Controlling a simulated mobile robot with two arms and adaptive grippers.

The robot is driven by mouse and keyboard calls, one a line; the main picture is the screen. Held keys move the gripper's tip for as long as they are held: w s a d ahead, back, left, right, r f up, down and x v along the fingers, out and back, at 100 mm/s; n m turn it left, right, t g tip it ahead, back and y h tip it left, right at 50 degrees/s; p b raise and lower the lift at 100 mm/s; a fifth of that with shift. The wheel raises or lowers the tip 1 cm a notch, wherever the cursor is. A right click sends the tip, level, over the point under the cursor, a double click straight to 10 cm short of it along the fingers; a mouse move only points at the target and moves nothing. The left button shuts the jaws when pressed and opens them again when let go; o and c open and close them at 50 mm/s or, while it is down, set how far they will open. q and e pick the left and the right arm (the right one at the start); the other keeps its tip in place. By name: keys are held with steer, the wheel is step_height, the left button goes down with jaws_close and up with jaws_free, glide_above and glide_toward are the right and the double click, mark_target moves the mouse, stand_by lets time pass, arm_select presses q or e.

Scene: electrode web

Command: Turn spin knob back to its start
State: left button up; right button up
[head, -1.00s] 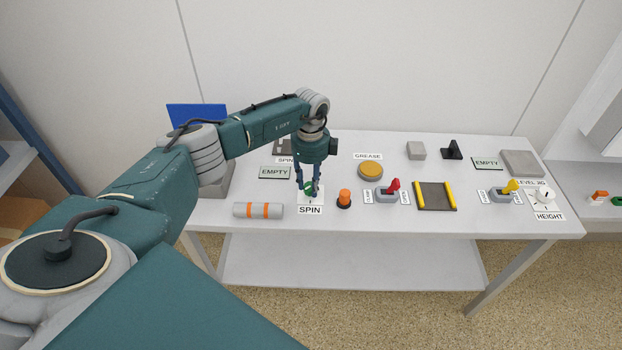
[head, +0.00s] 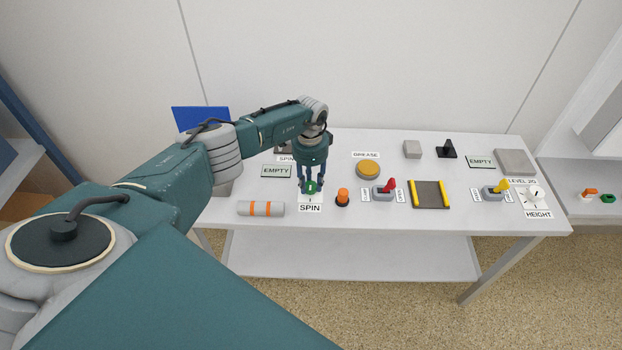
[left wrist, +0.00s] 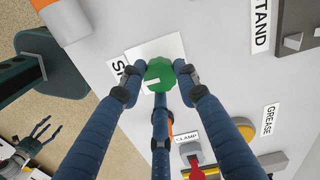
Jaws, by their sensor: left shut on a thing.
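The green spin knob (head: 311,187) sits on its white plate above the SPIN label (head: 310,208) on the table. My left gripper (head: 311,184) reaches down from above, its blue fingers around the knob and shut on it. In the left wrist view the green knob (left wrist: 159,78) lies between the fingertips of the left gripper (left wrist: 158,76), with a white pointer line on its near left side. The fingers cover part of the knob's sides. My right gripper is not in the head view.
An orange button (head: 343,197) stands just right of the knob, then a red lever (head: 388,187). A grey cylinder with orange bands (head: 261,209) lies to the left. The GREASE button (head: 368,170) is behind right.

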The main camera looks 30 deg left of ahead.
mark_target(307, 185)
arm_select(q)
steer(key=shift+a+r+n, duration=0.1)
steer(key=shift+a+n, duration=0.3)
steer(key=o, duration=1)
steer(key=shift+o, duration=0.8)
steer(key=shift+s, duration=0.2)
steer(key=shift+w+d+r, duration=0.1)
steer(key=shift+d+r, duration=0.05)
step_height(307, 185, up, 12)
steer(key=shift+f, duration=0.2)
